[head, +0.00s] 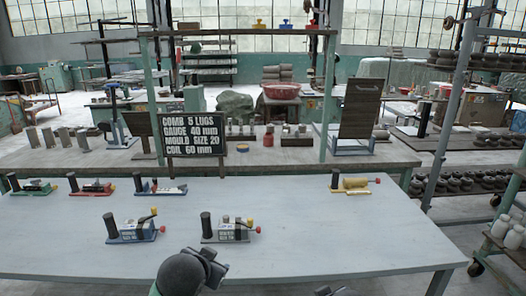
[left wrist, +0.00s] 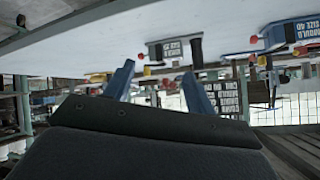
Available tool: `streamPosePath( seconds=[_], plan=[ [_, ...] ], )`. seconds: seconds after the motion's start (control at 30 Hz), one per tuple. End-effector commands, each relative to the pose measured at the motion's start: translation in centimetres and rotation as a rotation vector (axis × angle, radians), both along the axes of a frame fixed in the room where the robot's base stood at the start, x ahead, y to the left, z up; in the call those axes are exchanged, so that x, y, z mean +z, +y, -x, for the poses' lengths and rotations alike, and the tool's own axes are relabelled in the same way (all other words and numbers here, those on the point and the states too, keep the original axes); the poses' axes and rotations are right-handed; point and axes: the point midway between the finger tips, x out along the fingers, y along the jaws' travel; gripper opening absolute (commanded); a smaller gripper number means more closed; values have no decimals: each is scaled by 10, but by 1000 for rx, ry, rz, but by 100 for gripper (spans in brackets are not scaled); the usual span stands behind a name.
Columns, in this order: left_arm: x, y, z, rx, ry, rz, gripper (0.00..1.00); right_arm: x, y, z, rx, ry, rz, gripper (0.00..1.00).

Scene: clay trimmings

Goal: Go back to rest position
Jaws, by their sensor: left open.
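My left wrist (head: 185,272) shows as a dark rounded shape at the bottom of the head view, over the front edge of the pale table (head: 300,235). Its fingers are hidden there. In the left wrist view my left gripper (left wrist: 160,84) has two blue fingers standing well apart, with nothing held between them. That view looks upside down, with the tabletop at its top. Only a small dark piece of my own body shows at the bottom edge of the head view, right of centre; no right fingers are visible.
A black sign (head: 196,134) stands behind. The table's front middle and right are clear. A metal rack (head: 447,120) stands right.

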Motion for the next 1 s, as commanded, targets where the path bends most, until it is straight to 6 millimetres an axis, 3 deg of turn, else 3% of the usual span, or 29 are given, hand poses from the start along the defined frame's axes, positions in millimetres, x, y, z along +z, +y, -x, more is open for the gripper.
streamPosePath(
  seconds=[0.57,0.8,1.0],
  plan=[
    [-152,19,124,125,351,135,55,-93,-5,113,-118,258,-127,45],
    [-209,17,194,164,510,164,55,-131,0,170,-155,381,-159,45],
    [-246,10,258,180,638,179,55,-157,7,221,-171,480,-175,45]
  ],
)
